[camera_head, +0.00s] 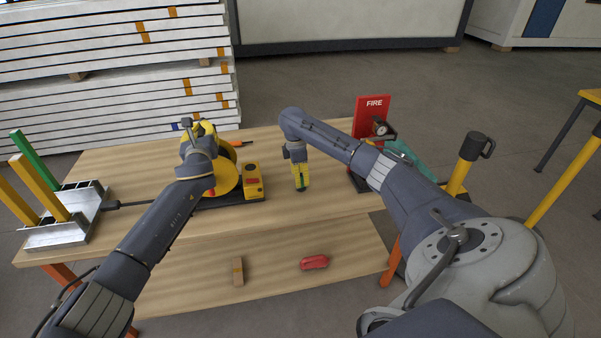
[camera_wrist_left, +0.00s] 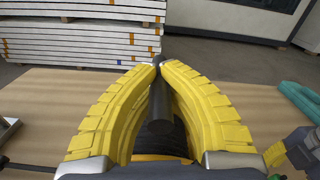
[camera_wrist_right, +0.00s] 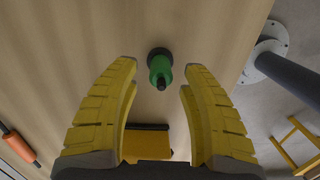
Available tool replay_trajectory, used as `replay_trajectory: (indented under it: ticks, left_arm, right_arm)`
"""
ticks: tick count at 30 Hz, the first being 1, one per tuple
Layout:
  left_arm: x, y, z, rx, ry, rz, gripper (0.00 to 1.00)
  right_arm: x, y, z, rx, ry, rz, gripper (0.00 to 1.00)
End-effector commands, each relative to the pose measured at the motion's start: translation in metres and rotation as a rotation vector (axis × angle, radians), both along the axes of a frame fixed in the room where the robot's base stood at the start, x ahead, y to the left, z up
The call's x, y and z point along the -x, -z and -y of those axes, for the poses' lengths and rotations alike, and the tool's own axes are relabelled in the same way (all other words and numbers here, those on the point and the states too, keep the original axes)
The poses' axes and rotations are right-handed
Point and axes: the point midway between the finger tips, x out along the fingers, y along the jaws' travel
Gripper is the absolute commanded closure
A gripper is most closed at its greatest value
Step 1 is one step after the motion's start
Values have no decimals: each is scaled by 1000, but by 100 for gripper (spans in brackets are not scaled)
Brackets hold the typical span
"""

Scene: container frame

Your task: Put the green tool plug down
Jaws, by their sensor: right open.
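The green tool plug (camera_wrist_right: 160,70) has a dark, wider base and a dark tip. In the right wrist view it appears to stand upright on the wooden table, just beyond the fingertips. My right gripper (camera_head: 301,187) points down at the table and is open around or just above the plug, with clear gaps to it in the right wrist view (camera_wrist_right: 160,62). My left gripper (camera_wrist_left: 162,64) has its yellow fingers closed on a dark cylindrical handle (camera_wrist_left: 160,105). In the head view the left gripper (camera_head: 207,128) is above the yellow reel (camera_head: 226,172).
A yellow box (camera_head: 253,182) stands beside the reel. A red FIRE panel (camera_head: 372,116) with a gauge stands at the table's right. A metal rack (camera_head: 70,222) with coloured bars is at the left. A red object (camera_head: 314,263) lies on the lower shelf. The front middle tabletop (camera_head: 255,221) is clear.

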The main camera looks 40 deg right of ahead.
Motion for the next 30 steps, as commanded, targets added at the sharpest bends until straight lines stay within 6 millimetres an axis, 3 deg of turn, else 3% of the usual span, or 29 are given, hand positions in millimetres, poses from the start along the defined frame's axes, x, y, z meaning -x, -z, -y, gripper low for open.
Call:
replay_trajectory:
  ticks: [6, 15, 30]
  left_arm:
    - [0, -4, 1, 3, 2, 5, 100]
    - [0, -4, 1, 3, 2, 5, 100]
    - [0, -4, 1, 3, 2, 5, 100]
  right_arm:
    - [-3, -42, -2, 2, -1, 3, 55]
    - [-5, -79, -5, 1, 0, 2, 55]
    - [-5, -88, -6, 0, 0, 0, 55]
